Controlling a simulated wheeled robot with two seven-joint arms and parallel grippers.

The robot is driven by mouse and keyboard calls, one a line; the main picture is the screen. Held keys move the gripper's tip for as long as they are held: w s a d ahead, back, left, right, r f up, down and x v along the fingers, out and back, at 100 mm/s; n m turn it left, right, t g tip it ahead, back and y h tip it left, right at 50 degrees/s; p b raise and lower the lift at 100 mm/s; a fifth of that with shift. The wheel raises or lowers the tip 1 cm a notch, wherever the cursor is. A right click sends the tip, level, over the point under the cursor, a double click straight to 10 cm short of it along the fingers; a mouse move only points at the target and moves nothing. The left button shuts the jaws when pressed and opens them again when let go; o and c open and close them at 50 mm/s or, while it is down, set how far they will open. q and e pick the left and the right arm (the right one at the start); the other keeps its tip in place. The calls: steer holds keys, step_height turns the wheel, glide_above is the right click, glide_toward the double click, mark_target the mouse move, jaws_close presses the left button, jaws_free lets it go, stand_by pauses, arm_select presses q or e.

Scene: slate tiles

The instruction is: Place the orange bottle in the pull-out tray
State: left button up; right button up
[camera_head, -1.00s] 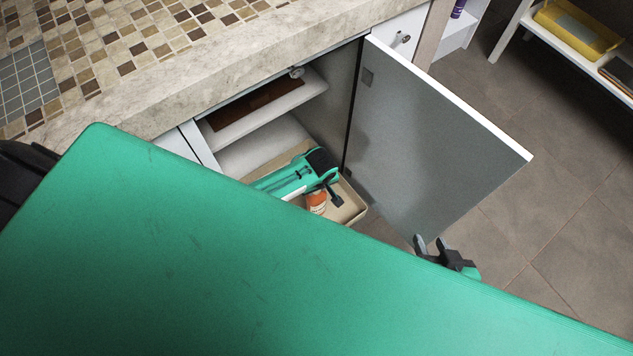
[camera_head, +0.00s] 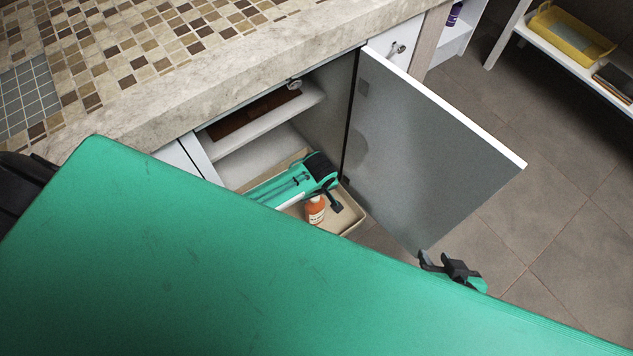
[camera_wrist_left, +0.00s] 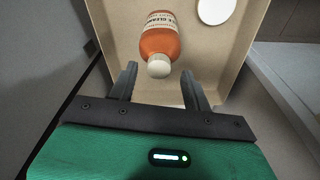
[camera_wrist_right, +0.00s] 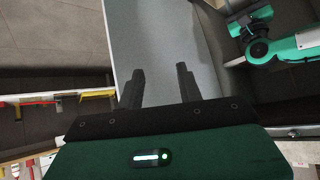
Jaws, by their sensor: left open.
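The orange bottle (camera_head: 315,211), with a pale label and white cap, is inside the beige pull-out tray (camera_head: 353,228) of the open cabinet. It looks upright in the head view. My left gripper (camera_head: 334,198) is over the tray beside the bottle. In the left wrist view its fingers (camera_wrist_left: 160,84) are apart, with the bottle (camera_wrist_left: 160,38) just beyond the tips, its cap towards them. The tray floor shows around it. My right gripper (camera_head: 440,262) is open and empty near the lower corner of the cabinet door (camera_head: 430,150); its parted fingers show in the right wrist view (camera_wrist_right: 160,82).
A white round thing (camera_wrist_left: 216,9) lies in the tray near the bottle. A shelf (camera_head: 265,120) with a brown item is above the tray inside the cabinet. A mosaic-topped counter (camera_head: 170,60) overhangs it. A yellow bin (camera_head: 570,35) stands on a rack at right.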

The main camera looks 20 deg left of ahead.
arm_select(q)
step_height(320, 180, up, 9)
steer(key=p, duration=0.2)
steer(key=shift+s+d+r, duration=0.15)
steer(key=shift+s+d, duration=0.25)
steer(key=shift+d, duration=0.05)
arm_select(e)
steer(key=s+d+r+g+h, duration=0.1)
steer(key=s+d+g+h, duration=0.1)
steer(key=s+d+g, duration=0.2)
steer(key=shift+d+r+m, duration=0.25)
steer(key=shift+d+m, duration=0.15)
steer(key=shift+d, duration=0.5)
arm_select(q)
steer(key=s+a+r+m+t+h, duration=0.1)
steer(key=s+r+m, duration=0.5)
steer(key=s+r, duration=0.2)
steer(key=s+a+r+m+t+h, duration=0.1)
steer(key=s+r+m+t, duration=0.1)
steer(key=s+r+m, duration=0.3)
steer(key=s+r, duration=0.3)
steer(key=s, duration=0.1)
steer(key=shift+a+m+t, duration=0.3)
steer(key=shift+a+m, duration=0.05)
steer(key=shift+m, duration=0.05)
